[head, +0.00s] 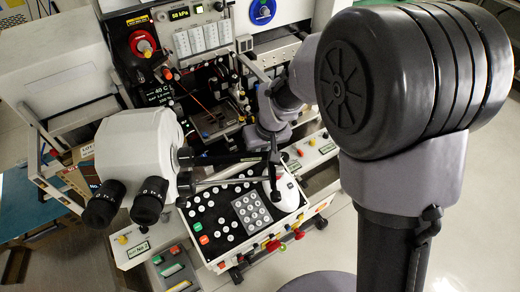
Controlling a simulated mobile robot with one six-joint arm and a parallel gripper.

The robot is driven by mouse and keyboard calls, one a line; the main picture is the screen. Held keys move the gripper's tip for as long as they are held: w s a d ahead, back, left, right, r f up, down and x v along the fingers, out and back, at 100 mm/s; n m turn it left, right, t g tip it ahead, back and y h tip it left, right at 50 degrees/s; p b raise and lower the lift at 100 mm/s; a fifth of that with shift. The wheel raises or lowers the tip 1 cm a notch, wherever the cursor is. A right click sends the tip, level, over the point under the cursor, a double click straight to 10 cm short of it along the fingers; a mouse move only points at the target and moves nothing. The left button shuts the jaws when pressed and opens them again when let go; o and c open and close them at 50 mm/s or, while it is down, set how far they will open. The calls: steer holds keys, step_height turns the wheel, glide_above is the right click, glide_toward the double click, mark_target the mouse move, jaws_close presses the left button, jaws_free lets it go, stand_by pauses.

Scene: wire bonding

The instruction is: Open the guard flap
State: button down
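My arm fills the right side of the head view, and its grey wrist reaches down to the working area of the bonding machine (212,122). My gripper (250,100) is at the right side of this working area, small and partly hidden by my own wrist. I cannot make out its fingertips or whether it holds anything. I cannot pick out the guard flap with certainty among the dark parts, rods and small knobs around the work area. A thin orange-red line crosses above the stage there.
A white microscope head (135,150) with black eyepieces (150,198) stands left of the work area. A keypad panel (215,222) with a white mouse-like device (283,190) lies in front. A red knob (143,44) and gauges stand behind.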

steer(key=c, duration=1.4)
jaws_free()
steer(key=shift+w+d, duration=0.1)
steer(key=shift+d, duration=0.1)
steer(key=shift+a, duration=0.1)
steer(key=shift+r, duration=0.45)
steer(key=p+v, duration=0.5)
steer(key=v, duration=1.1)
steer(key=shift+r, duration=0.25)
steer(key=s+d+m+t+b, duration=0.1)
steer(key=s+d+m+b, duration=0.3)
steer(key=s, duration=0.5)
steer(key=s+d+f+m+t+b, duration=0.1)
steer(key=s+d+m+t+b, duration=0.1)
steer(key=s+d+m+b, duration=0.2)
steer(key=s+d+m, duration=0.1)
steer(key=s+d, duration=0.2)
steer(key=s, duration=0.1)
steer(key=shift+s+d, duration=0.4)
